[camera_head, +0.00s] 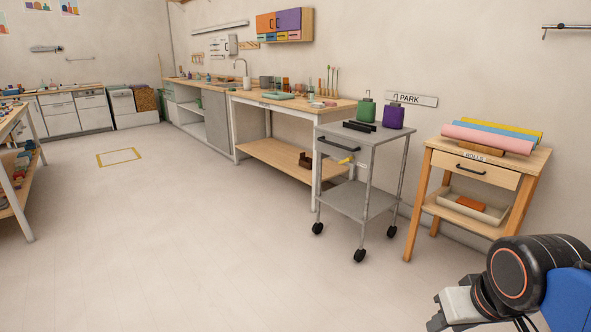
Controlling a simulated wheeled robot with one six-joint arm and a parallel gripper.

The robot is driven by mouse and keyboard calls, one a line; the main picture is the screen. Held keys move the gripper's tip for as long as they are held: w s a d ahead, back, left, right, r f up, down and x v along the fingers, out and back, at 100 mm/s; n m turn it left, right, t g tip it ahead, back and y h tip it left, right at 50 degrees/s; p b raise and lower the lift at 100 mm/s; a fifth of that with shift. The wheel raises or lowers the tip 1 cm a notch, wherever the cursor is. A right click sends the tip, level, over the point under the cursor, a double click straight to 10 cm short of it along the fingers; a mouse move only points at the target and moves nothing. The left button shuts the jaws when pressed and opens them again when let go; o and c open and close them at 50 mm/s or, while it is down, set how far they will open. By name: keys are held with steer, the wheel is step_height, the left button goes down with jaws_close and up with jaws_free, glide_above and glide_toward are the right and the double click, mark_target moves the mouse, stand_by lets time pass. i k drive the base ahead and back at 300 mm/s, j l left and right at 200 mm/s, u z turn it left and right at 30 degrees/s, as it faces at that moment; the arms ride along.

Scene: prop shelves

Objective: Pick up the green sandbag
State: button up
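The green sandbag (366,111) looks like a small green block with a dark hook-shaped handle on top. It stands upright on the top of a grey wheeled cart (391,136), toward the back. A similar purple sandbag (393,117) stands just to its right. My gripper (440,312) shows only partly at the bottom right, as a pale grey end below my arm's dark joint. It is well apart from the cart, in front and to the right of it. Its fingers cannot be made out, and nothing is seen held in it.
A black bar-like holder (359,126) lies at the cart's front edge. A wooden stand (484,152) with coloured rolls is right of the cart. A long workbench (290,101) is behind left. Open floor (210,240) lies left.

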mark_target(367, 109)
steer(key=i+j+u, duration=0.2)
steer(key=i, duration=0.55)
steer(key=i+j+u, duration=0.2)
steer(key=i, duration=0.6)
steer(key=i+j+z, duration=0.1)
steer(key=i+z, duration=0.4)
steer(key=i+j+z, duration=0.25)
steer(key=z, duration=0.25)
steer(key=i+j+z, duration=0.45)
steer(key=k+l, duration=0.05)
steer(key=k, duration=0.05)
